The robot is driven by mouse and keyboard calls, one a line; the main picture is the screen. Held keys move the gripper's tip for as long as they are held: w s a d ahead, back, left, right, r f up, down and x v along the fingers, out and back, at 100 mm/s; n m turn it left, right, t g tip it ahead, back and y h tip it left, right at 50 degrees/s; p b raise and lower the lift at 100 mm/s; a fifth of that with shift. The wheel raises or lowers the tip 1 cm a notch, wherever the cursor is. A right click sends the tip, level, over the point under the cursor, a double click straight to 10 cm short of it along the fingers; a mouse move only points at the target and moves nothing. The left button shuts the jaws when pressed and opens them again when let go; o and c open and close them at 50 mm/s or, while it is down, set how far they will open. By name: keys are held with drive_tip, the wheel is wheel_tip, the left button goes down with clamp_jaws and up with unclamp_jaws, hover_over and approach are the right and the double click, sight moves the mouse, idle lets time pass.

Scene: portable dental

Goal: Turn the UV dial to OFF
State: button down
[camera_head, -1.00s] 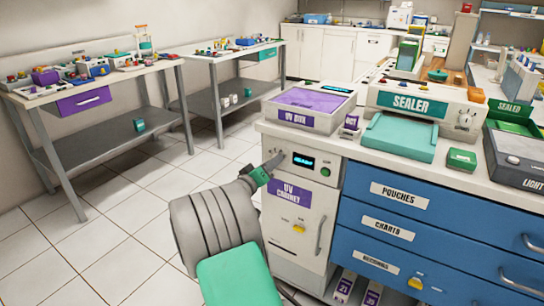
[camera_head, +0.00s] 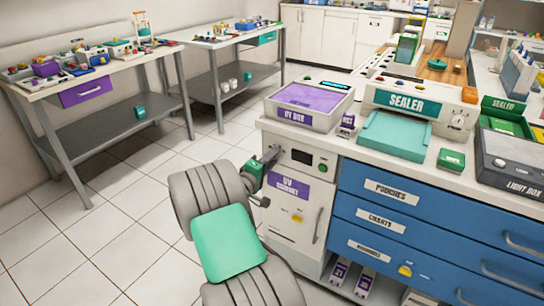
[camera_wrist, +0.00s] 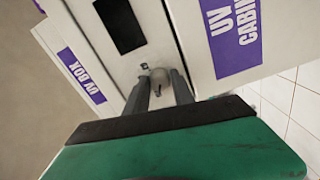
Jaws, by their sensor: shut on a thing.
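The UV cabinet (camera_head: 284,229) stands at the left end of the counter, with a purple label on its front. Its small display (camera_head: 301,157) is dark; the dark display also shows in the wrist view (camera_wrist: 120,25). The grey UV dial (camera_wrist: 158,88) sits on the panel below that display in the wrist view, between my fingers. My gripper (camera_wrist: 161,80) is shut on the dial, one finger on each side. In the head view my gripper (camera_head: 271,157) reaches the panel left of the display and hides the dial. The dial's pointer setting cannot be read clearly.
A green button (camera_head: 322,168) is right of the display. The UV box (camera_head: 308,120) and the sealer (camera_head: 404,103) stand on the counter above. Blue drawers (camera_head: 400,222) are to the right.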

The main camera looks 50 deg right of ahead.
drive_tip(key=shift+f, duration=0.1)
idle(0.3)
drive_tip(key=c, duration=1.1)
unclamp_jaws()
drive_tip(key=a, duration=0.7)
drive_tip(key=shift+s+a+p, duration=0.35)
drive_tip(key=shift+s+p, duration=0.05)
